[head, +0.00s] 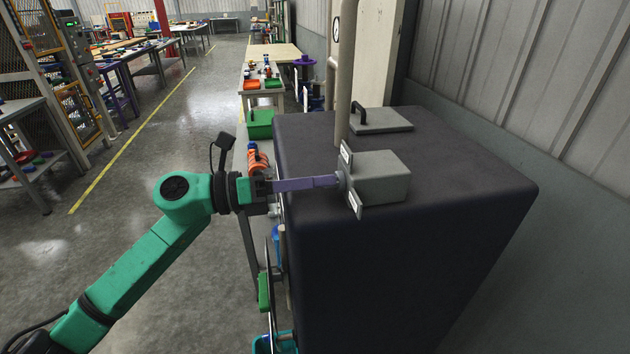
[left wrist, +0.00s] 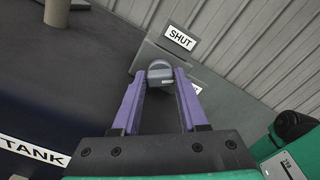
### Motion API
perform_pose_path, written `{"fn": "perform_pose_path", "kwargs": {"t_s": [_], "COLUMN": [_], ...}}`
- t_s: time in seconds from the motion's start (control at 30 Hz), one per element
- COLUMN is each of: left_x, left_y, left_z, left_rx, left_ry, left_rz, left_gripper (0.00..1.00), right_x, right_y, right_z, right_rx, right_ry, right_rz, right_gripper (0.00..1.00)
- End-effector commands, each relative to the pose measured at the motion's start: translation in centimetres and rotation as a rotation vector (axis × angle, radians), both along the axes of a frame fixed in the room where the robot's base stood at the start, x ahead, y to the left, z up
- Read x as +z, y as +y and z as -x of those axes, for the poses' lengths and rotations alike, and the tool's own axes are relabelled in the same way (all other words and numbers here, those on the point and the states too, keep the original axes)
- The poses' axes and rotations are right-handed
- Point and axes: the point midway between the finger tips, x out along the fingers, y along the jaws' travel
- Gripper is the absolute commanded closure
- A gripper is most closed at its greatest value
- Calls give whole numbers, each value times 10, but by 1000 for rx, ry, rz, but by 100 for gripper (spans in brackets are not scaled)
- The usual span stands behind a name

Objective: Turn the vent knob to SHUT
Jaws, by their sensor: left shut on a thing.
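The vent knob (left wrist: 160,72) is a small grey knob on a grey plate. In the left wrist view it sits between the tips of the purple fingers of my left gripper (left wrist: 160,84). In the head view my left gripper (head: 338,181) reaches in from the left, shut on the knob at the left face of a grey box (head: 383,178). A white SHUT label (left wrist: 180,38) is on the plate above and right of the knob in the left wrist view. A second label (left wrist: 197,89) is mostly hidden by a finger. My right gripper is not in view.
The grey box stands on a large dark tank (head: 430,160). A vertical pipe (head: 343,100) and a lid with a handle (head: 381,120) are behind it. A TANK label (left wrist: 33,150) shows in the left wrist view. A corrugated wall (head: 585,60) is at right.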

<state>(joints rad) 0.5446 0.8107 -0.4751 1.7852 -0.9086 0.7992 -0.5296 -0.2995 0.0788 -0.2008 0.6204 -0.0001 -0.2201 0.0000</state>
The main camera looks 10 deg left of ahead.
Motion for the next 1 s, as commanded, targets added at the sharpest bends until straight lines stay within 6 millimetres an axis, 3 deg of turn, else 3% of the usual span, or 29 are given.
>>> {"fn": "perform_pose_path", "kwargs": {"t_s": [0.4,0.43,0.5,1.0], "left_x": [1,1,1,-1], "left_y": [0,0,0,4], "left_z": [0,0,0,1], "left_rx": [1,1,1,1], "left_ry": [8,8,8,8], "left_rz": [4,4,4,3], "left_gripper": [100,49,27,27], "right_x": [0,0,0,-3], "right_y": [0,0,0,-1], "right_z": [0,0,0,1], "right_rx": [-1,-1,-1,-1], "right_ry": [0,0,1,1], "right_rz": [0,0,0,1], "right_gripper": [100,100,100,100]}}
